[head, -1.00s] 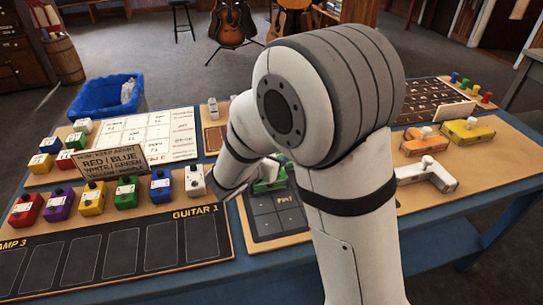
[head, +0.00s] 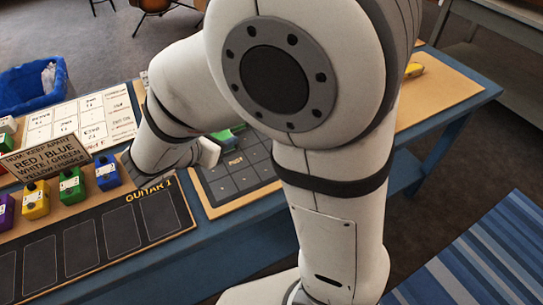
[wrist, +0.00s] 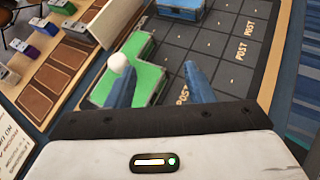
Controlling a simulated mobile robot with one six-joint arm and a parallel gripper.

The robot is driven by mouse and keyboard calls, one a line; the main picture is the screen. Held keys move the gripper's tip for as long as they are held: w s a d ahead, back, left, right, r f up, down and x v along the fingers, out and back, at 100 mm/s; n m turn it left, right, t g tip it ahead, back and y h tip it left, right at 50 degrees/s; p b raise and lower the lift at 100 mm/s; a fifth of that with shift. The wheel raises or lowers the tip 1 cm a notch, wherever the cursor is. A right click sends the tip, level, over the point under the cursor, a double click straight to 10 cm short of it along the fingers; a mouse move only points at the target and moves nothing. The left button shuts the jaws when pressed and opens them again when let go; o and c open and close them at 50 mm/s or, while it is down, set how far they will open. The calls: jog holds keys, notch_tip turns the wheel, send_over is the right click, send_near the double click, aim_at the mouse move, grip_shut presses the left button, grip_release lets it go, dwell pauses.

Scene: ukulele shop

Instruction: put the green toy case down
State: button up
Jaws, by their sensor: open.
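The green toy case (wrist: 148,83) lies on the dark gridded board (wrist: 205,45) marked POST in the wrist view. It has an angular, stepped shape, and a white round knob shows at its left side. My gripper (wrist: 158,72) is open, with its two blue-grey fingers apart; the left finger overlaps the case in the picture, and I cannot tell whether it touches. In the head view, only a small part of the green case (head: 222,135) shows behind my arm, which hides most of the gripper.
A blue case (wrist: 182,8) sits at the board's far edge in the wrist view. Coloured pedals, including a blue one (head: 107,172), stand left of the board, behind the GUITAR 1 panel (head: 160,212). A blue bin (head: 35,88) is at far left. Several board cells are free.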

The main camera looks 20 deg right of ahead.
jog(key=s+d+m+g, duration=0.2)
jog(key=d+m, duration=0.2)
jog(key=s+d+m+g+y, duration=0.1)
jog(key=s+d+m+g, duration=0.1)
jog(key=s+d+m, duration=0.1)
jog(key=s+d+m+g+y, duration=0.1)
jog(key=s+d+m+g, duration=0.1)
jog(key=m, duration=0.4)
jog(key=shift+s+d+f+g, duration=0.1)
jog(key=shift+s+d+g, duration=0.2)
jog(key=shift+d, duration=0.4)
jog(key=shift+s+d+f+g, duration=0.1)
jog(key=shift+s+d, duration=0.25)
jog(key=shift+d, duration=0.35)
jog(key=s+m+y, duration=0.1)
jog(key=m+y, duration=0.1)
jog(key=m, duration=0.2)
jog(key=s+r+m+y, duration=0.1)
jog(key=s+m+y, duration=0.1)
jog(key=m, duration=0.2)
jog(key=s+m+y, duration=0.2)
jog(key=m, duration=0.2)
jog(key=shift+s+a+r+m, duration=0.1)
jog(key=shift+s+r+m, duration=0.1)
jog(key=shift+r+m, duration=0.1)
